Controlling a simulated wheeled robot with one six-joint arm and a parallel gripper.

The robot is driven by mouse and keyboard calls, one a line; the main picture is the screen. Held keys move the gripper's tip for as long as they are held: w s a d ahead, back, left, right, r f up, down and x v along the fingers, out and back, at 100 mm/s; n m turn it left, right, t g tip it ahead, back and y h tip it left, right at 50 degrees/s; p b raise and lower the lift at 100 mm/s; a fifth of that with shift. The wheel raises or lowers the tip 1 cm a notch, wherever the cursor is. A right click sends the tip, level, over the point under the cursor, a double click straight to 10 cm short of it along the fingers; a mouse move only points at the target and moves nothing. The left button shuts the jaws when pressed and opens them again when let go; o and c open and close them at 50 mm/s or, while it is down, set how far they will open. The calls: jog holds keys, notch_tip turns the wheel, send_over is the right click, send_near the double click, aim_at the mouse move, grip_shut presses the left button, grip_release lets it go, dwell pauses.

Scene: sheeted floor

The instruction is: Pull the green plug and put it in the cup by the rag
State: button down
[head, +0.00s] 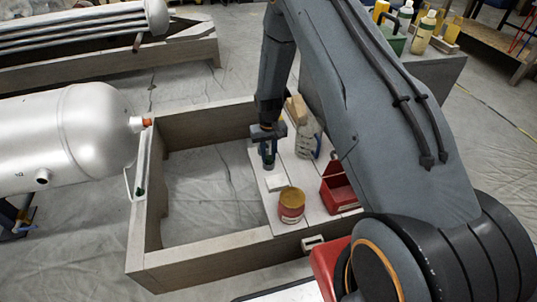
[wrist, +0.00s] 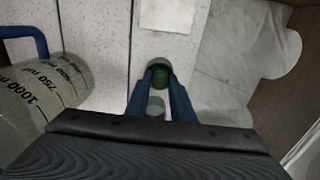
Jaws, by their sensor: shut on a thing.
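My gripper (head: 268,163) points down over the white board. In the wrist view its two blue fingers (wrist: 160,85) are closed on a round green plug (wrist: 160,76). A pale round shape (wrist: 156,107) shows between the fingers; I cannot tell whether it is part of a cup. The fingers hide most of the spot below, so whether the plug is in or above a cup cannot be told. The white folded rag (head: 276,183) lies just in front of the gripper, and it also shows in the wrist view (wrist: 168,15).
A measuring jug (head: 306,143) with a blue handle stands close beside the gripper. A silver tank (head: 70,140) with an orange plug (head: 147,122) lies left. Wooden frame walls (head: 210,258) surround bare sheeting.

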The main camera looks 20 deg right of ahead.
jog(key=c, duration=1.5)
grip_release()
jog(key=shift+o, duration=0.2)
notch_tip(320, 180, up, 8)
jog(key=shift+a+r+p, duration=0.1)
jog(key=shift+p, duration=0.55)
jog(key=s+a+r, duration=0.3)
jog(key=s+r, duration=0.1)
jog(key=r, duration=0.3)
jog(key=s+a+r+n, duration=0.15)
jog(key=s+r, duration=0.25)
jog(key=r, duration=0.4)
jog(key=s+a+r, duration=0.3)
jog(key=s+r, duration=0.1)
jog(key=r, duration=0.3)
jog(key=s+a+r+n, duration=0.1)
jog(key=s+r, duration=0.4)
jog(key=s, duration=0.6)
jog(key=s+a+r+n, duration=0.1)
jog(key=s+r, duration=0.4)
jog(key=s, duration=0.7)
jog(key=d+r+m+p, duration=0.3)
jog(key=d+r+p, duration=0.6)
jog(key=p, duration=1)
notch_tip(320, 180, up, 2)
jog(key=shift+d+r+p, duration=0.2)
jog(key=shift+d+p, duration=0.05)
jog(key=shift+p, duration=0.15)
